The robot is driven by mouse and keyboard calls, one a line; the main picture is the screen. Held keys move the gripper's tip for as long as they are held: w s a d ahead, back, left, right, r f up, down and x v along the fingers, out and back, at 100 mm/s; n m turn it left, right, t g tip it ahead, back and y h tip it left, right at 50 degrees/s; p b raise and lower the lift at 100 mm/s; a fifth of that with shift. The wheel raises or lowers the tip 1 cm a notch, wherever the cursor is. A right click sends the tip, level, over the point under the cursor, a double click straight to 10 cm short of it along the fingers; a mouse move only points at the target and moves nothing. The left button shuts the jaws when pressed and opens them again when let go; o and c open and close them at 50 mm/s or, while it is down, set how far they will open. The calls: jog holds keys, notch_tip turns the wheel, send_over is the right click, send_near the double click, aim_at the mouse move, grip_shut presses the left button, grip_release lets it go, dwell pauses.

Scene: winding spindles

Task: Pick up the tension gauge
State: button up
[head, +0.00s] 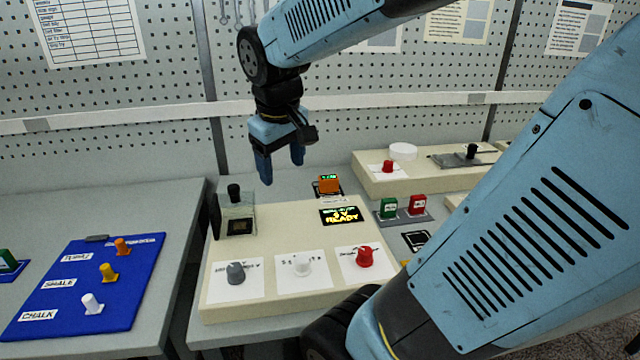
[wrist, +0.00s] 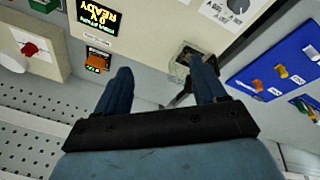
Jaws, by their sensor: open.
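The small orange device with a green-lit display, which looks like the tension gauge (head: 329,184), stands on a dark base behind the cream console, near its back edge. It also shows in the wrist view (wrist: 97,61), left of my fingers and apart from them. Its label is too small to read. My gripper (head: 281,168) points down in the air, left of the gauge and higher in the head view. In the wrist view my gripper (wrist: 160,75) has its two fingers spread wide with nothing held between them.
The cream console (head: 225,298) carries grey, white and red knobs and a lit "READY" display (head: 346,216). A clear box with a black-knobbed post (head: 234,192) stands at its back left. Green and red blocks (head: 402,207) sit right of the gauge. A blue board (head: 60,315) lies left.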

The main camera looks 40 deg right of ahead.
aim_at(332, 177)
jog(key=w+d+f+n+g+h, duration=0.5)
jog(key=w+d+f+n+h, duration=0.15)
jog(key=w+d, duration=0.5)
jog(key=w+d+f+n+g+h, duration=0.5)
jog(key=w+d+f+h, duration=0.3)
jog(key=w+d, duration=0.35)
jog(key=shift+m, duration=0.25)
jog(key=f, duration=0.5)
jog(key=w+a+f, duration=0.1)
jog(key=f, duration=0.1)
jog(key=shift+f, duration=0.4)
jog(key=shift+x, duration=3.8)
jog(key=shift+r, duration=0.15)
jog(key=shift+c, duration=0.5)
jog(key=c, duration=1.1)
